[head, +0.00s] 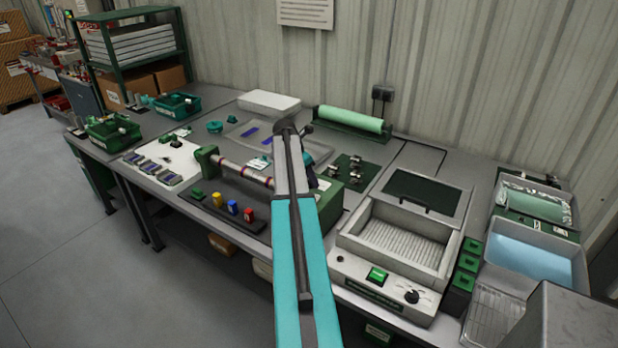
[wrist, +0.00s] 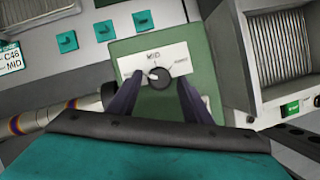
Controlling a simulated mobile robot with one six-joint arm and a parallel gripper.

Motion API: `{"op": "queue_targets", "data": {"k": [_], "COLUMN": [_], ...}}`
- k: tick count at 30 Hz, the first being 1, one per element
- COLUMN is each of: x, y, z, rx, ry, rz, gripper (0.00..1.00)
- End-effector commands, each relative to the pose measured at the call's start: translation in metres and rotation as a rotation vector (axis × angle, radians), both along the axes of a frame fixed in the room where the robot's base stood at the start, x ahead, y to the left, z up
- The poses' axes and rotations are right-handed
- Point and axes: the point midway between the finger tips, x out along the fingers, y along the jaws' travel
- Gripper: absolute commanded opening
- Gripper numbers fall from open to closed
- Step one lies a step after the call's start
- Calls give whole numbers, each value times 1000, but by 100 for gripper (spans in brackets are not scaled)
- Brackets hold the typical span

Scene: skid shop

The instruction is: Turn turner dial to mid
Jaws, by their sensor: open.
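The turner dial (wrist: 161,77) is a dark round knob on a white plate on the green turner housing (wrist: 203,55) in the wrist view. Its white pointer mark faces left, while the MID label is printed above the knob. My gripper (wrist: 158,82) is open, with its dark fingers on either side of the dial. I cannot tell whether they touch it. My arm hides the dial there.
A white card (wrist: 10,60) reading C46 MID lies at the wrist view's left edge. A heater-like box (head: 392,258) with a mesh bed and open lid stands right of the turner. Coloured pieces (head: 233,207) stand on a dark strip before the rod. Trays (head: 530,251) sit far right.

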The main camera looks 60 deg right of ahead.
Motion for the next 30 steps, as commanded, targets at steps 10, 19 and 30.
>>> {"op": "queue_targets", "data": {"k": [10,19,30], "x": [-1,-1,2], "y": [-1,-1,-3], "z": [0,0,1], "rx": [0,2,1], "ry": [0,1,3], "rz": [-1,-21,-184], "gripper": [4,4,4]}}
